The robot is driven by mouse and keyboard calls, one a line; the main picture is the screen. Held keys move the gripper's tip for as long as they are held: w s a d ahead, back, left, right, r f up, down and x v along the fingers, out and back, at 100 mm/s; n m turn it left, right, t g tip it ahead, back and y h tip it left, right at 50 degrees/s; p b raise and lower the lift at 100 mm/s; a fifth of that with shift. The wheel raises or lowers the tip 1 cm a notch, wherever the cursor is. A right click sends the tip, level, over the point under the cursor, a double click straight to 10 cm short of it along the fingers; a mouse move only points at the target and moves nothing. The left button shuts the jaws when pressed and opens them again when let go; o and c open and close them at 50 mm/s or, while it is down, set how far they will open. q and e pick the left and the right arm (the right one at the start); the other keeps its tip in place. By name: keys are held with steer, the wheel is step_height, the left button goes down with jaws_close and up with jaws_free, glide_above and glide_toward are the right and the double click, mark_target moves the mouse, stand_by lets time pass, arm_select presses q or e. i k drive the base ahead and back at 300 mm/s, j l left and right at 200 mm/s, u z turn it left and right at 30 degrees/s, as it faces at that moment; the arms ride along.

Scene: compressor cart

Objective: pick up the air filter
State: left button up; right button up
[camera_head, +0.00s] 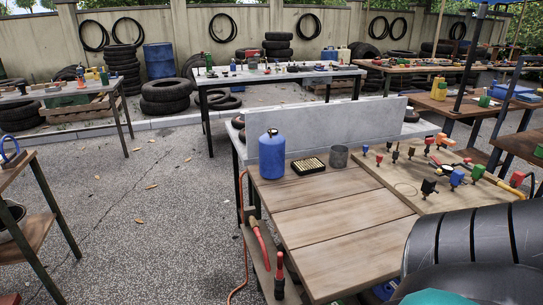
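No gripper of mine shows in the head view. I cannot tell for sure which thing is the air filter. A small flat black-framed block with a yellowish, finely patterned top (308,166) lies on the wooden cart table (335,225), near its back edge, and may be it. A blue jug (271,157) stands upright just to its left. An open grey metal can (339,156) stands just to its right, with a gap between them. Nothing covers the block.
A board with several coloured fittings (450,180) takes up the table's right part. A grey upright panel (320,130) stands behind. A large black ribbed round thing (470,245) blocks the lower right. Red-handled tools (279,275) hang at the front left. The table's front middle is clear.

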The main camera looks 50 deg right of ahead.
mark_target(311, 165)
steer(key=i, duration=1.4)
steer(key=i+z, duration=0.3)
steer(key=z, duration=0.2)
steer(key=i+j+z, duration=0.2)
steer(key=z, duration=0.3)
steer(key=i, duration=0.05)
